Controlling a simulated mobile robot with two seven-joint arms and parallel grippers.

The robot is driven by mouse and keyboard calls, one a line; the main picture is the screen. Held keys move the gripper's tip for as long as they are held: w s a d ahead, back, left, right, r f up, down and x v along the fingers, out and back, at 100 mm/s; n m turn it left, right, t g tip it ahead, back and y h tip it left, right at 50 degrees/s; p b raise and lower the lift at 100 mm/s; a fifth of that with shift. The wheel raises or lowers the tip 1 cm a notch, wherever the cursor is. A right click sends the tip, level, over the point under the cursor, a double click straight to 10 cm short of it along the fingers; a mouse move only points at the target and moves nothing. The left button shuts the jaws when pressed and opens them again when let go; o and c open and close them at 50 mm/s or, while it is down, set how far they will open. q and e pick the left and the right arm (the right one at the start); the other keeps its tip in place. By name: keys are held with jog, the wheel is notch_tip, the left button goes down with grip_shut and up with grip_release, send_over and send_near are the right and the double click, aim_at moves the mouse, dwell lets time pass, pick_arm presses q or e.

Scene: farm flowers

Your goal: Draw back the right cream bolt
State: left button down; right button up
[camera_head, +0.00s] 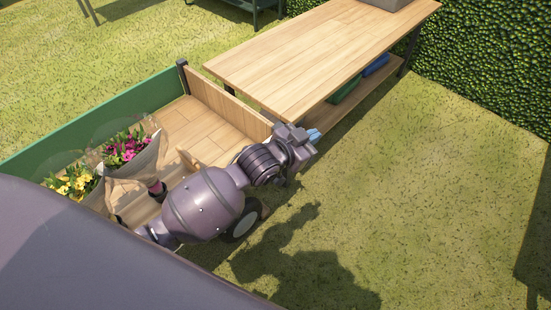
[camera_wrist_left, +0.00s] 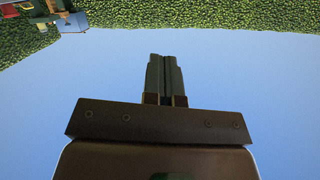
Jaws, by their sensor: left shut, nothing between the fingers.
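The cart (camera_head: 124,108) has a green side, a wooden bed and a wooden end board (camera_head: 226,100) with a dark corner post (camera_head: 183,76). I cannot make out a cream bolt in either view; the near end of the board is hidden behind my left arm. My left gripper (camera_head: 313,135) is beyond that end of the board, beside the table's near corner. Its fingers are closed together and empty in the left wrist view (camera_wrist_left: 166,78), with sky behind them. My right gripper is in neither view.
A long wooden table (camera_head: 320,50) stands just beyond the cart, with a green crate (camera_head: 346,90) and a blue crate (camera_head: 376,65) on its lower shelf. Pink flowers (camera_head: 124,146) and yellow flowers (camera_head: 76,182) sit in the cart. Open grass lies to the right, before a hedge (camera_head: 490,60).

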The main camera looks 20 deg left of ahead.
pick_arm(q)
jog(key=w+d+f+m+g+y+b, duration=0.1)
jog(key=w+d+f+m+g+b, duration=0.2)
jog(key=w, duration=0.5)
jog(key=w+d+g+y+b, duration=0.1)
jog(key=w+d+g, duration=0.25)
jog(key=w, duration=0.45)
jog(key=a+f+n+g+y, duration=0.3)
jog(key=a+f+g+y, duration=0.3)
jog(key=a, duration=0.6)
jog(key=s+a+f+n+g+b, duration=0.1)
jog(key=s+a+f+g, duration=0.3)
jog(key=s+f, duration=0.6)
jog(key=shift+s+a+f+g+b, duration=0.4)
jog(key=shift+s+a+b, duration=0.2)
jog(key=shift+s+a, duration=0.4)
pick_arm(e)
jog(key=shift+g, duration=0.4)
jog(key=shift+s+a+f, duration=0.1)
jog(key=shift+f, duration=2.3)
